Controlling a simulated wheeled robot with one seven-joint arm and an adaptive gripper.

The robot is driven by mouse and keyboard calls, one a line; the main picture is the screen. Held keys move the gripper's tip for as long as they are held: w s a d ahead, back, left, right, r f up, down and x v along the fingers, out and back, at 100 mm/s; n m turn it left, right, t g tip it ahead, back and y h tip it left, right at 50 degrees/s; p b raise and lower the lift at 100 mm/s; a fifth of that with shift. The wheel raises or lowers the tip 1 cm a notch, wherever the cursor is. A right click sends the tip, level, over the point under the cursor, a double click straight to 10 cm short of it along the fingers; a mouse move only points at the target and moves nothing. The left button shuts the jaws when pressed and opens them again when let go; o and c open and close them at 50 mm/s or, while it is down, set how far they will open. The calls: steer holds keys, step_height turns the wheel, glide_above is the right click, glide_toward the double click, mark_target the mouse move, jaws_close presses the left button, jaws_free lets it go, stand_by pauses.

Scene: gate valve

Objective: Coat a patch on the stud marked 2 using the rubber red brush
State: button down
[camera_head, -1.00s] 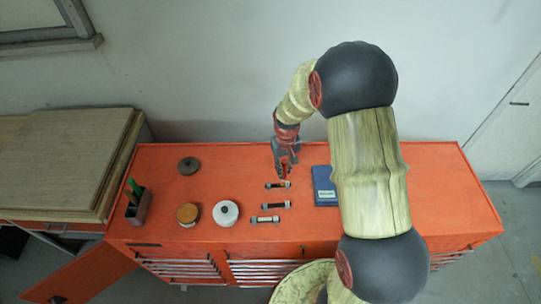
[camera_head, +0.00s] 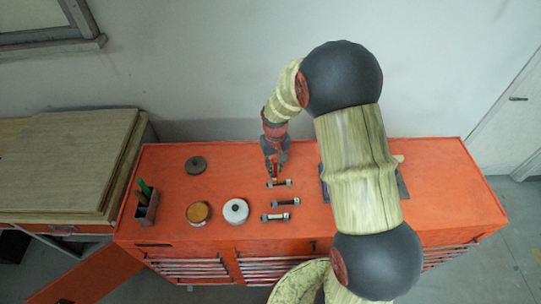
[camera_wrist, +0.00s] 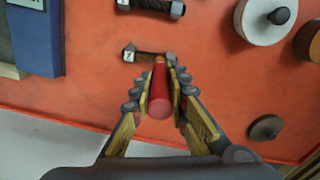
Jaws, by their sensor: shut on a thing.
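My gripper (camera_head: 274,168) is shut on the red brush (camera_wrist: 160,98), its round handle end facing the wrist camera. The brush tip is low at the farthest of three studs (camera_head: 280,183), near the stud's left end in the head view. In the wrist view this stud (camera_wrist: 147,53) lies behind the tip, with a white marked end at left. The mark is too small to read surely. Whether the tip touches the stud cannot be told. The middle stud (camera_head: 286,202) and nearest stud (camera_head: 280,217) lie apart from the gripper.
A white round pot (camera_head: 236,211), a brown-topped pot (camera_head: 198,213) and a grey disc (camera_head: 196,165) stand left of the studs. A holder (camera_head: 146,210) with upright tools is farther left. A blue box (camera_wrist: 38,38) is partly hidden by my arm in the head view.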

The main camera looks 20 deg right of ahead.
mark_target(275, 160)
steer(key=shift+w+a+r, duration=0.1)
steer(key=shift+w+r, duration=0.1)
steer(key=shift+r, duration=0.9)
steer(key=shift+s+d+r+p, duration=0.15)
steer(key=shift+r+p, duration=0.2)
steer(key=shift+r, duration=0.05)
steer(key=shift+s+d+r+p, duration=0.1)
steer(key=shift+r+p, duration=0.25)
steer(key=shift+w+a+r+p, duration=0.15)
steer(key=shift+r+p, duration=0.25)
steer(key=shift+r, duration=0.25)
steer(key=shift+r+p, duration=0.8)
steer(key=shift+r, duration=0.7)
